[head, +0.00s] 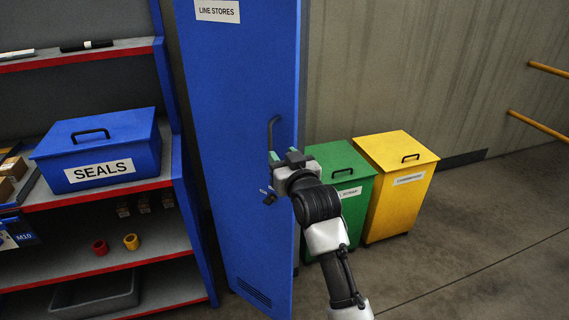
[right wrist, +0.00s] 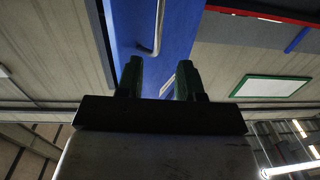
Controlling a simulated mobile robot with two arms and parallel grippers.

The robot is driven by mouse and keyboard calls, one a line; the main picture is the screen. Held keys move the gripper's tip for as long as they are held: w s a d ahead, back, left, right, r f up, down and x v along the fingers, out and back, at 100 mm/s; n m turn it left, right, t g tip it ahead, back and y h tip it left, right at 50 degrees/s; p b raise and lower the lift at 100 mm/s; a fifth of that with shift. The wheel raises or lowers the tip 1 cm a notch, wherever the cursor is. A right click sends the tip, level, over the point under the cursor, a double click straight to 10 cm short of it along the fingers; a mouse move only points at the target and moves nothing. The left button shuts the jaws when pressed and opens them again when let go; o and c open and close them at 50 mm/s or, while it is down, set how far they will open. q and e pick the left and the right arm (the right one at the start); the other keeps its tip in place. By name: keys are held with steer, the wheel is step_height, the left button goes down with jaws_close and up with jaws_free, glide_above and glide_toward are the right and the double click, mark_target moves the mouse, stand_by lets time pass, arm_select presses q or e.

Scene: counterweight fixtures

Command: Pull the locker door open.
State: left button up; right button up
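The tall blue locker door (head: 235,130) with a "LINE STORES" label stands at centre in the head view; I cannot tell whether it is fully closed. Its grey bent handle (head: 272,132) is near the door's right edge. My right gripper (head: 286,156) is just below and in front of the handle in the head view. In the right wrist view the handle (right wrist: 157,30) lies ahead of my right gripper (right wrist: 160,76). Its two fingers are apart with nothing held between them. My left gripper is not in view.
A shelf unit (head: 183,190) with a blue "SEALS" box (head: 100,148) stands left of the locker. A green bin (head: 345,165) and a yellow bin (head: 400,200) stand right of it against the wall. The floor (head: 470,250) at right is clear.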

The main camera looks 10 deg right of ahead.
steer(key=shift+s, duration=0.3)
